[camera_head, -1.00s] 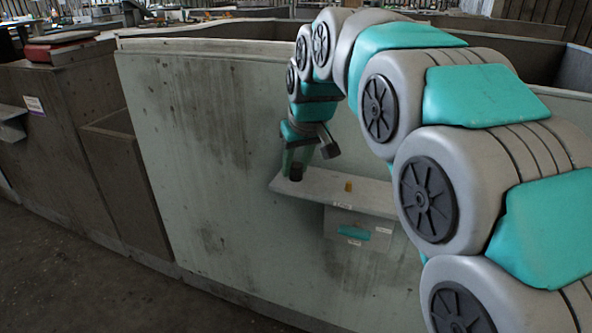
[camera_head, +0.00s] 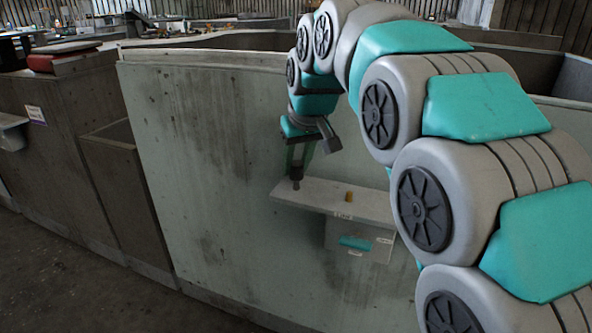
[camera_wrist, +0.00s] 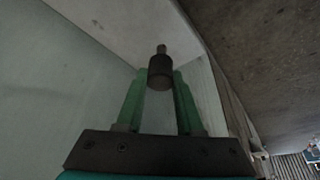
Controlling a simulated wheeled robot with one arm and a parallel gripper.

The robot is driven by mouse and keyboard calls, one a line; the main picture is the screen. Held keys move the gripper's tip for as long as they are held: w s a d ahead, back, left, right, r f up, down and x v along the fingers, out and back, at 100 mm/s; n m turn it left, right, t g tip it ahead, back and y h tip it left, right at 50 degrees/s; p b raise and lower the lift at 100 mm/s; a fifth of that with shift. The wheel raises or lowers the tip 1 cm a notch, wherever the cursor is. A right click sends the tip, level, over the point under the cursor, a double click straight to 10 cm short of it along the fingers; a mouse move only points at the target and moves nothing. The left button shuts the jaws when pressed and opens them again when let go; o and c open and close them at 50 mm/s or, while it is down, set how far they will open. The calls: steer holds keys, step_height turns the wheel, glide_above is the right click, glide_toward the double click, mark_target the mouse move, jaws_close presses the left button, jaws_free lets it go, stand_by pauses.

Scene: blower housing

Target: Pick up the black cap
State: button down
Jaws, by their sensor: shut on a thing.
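My gripper (camera_wrist: 159,82) is shut on the black cap (camera_wrist: 160,70) in the wrist view. The cap is a dark, round piece between the two green fingers, with a narrower stub at its far end. In the head view, my gripper (camera_head: 302,157) points down at the left end of a pale shelf (camera_head: 320,196), with the cap (camera_head: 296,174) small and dark at its tip. The narrow stub shows below the cap. The cap looks slightly raised, but whether the stub is clear of the shelf is hard to tell.
A small orange-yellow piece (camera_head: 349,196) stands on the shelf to the right of the cap. The large grey-green housing wall (camera_head: 200,150) stands behind. The shelf between cap and yellow piece is clear.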

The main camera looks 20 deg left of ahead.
steer(key=shift+r, duration=0.4)
steer(key=s+d+b, duration=0.1)
steer(key=s+d, duration=0.3)
steer(key=d, duration=0.3)
steer(key=s+d+r, duration=0.1)
steer(key=s+d, duration=0.2)
steer(key=d, duration=0.4)
steer(key=shift+s+r+b, duration=0.2)
steer(key=shift+s+b, duration=0.15)
steer(key=shift+s, duration=0.05)
